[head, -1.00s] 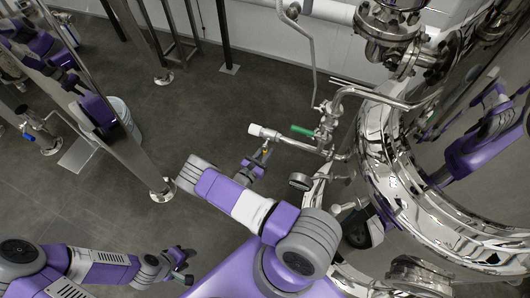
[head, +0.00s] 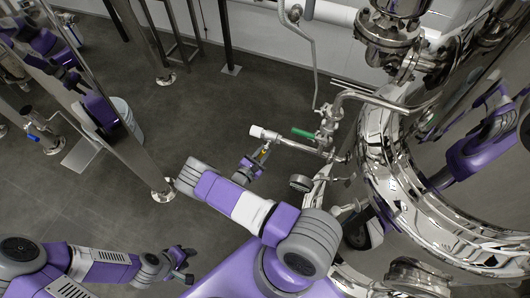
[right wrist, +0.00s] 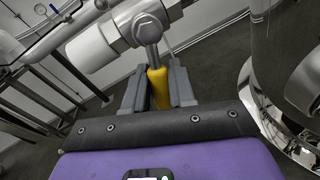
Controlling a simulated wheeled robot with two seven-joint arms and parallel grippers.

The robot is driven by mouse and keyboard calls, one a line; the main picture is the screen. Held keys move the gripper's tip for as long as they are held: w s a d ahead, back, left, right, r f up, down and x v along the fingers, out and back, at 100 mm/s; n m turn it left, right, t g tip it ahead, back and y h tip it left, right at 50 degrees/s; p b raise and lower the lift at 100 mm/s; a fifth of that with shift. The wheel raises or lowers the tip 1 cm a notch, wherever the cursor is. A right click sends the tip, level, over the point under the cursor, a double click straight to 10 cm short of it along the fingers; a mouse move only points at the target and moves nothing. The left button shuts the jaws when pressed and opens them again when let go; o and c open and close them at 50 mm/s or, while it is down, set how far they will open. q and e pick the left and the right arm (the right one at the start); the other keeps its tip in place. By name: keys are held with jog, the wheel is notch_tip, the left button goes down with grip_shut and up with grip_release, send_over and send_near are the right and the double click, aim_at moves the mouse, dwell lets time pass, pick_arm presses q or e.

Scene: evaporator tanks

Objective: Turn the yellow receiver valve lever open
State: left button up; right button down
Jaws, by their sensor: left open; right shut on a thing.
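The yellow receiver valve lever (right wrist: 158,88) hangs from a metal stem under a white-capped pipe end in the right wrist view. It also shows as a small yellow spot (head: 264,151) in the head view, mostly covered by my gripper. My right gripper (right wrist: 156,90) is shut on the lever, one grey finger on each side of it. The same gripper is small in the head view (head: 261,157), just below the pipe's white end (head: 258,132). My left gripper (head: 184,263) is open and empty over bare floor at the lower left.
A shiny steel tank (head: 385,165) fills the right side. Beside the valve are a green-handled valve (head: 304,133) and a pressure gauge (head: 300,182). The middle floor is clear.

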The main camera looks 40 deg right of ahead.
jog(key=shift+w+a+r+m+y+p, duration=0.2)
jog(key=shift+w+m+p, duration=0.2)
jog(key=shift+m, duration=0.45)
jog(key=shift+w+a+r+m+y+p, duration=0.25)
jog(key=shift+m+p, duration=0.25)
jog(key=shift+m, duration=0.35)
jog(key=shift+w, duration=0.1)
jog(key=shift+f, duration=0.1)
jog(key=c, duration=1.1)
grip_release()
jog(key=f+p+v, duration=0.1)
jog(key=v, duration=0.6)
jog(key=shift+a+r+p, duration=0.25)
jog(key=shift+r+p, duration=0.1)
jog(key=shift+r, duration=0.15)
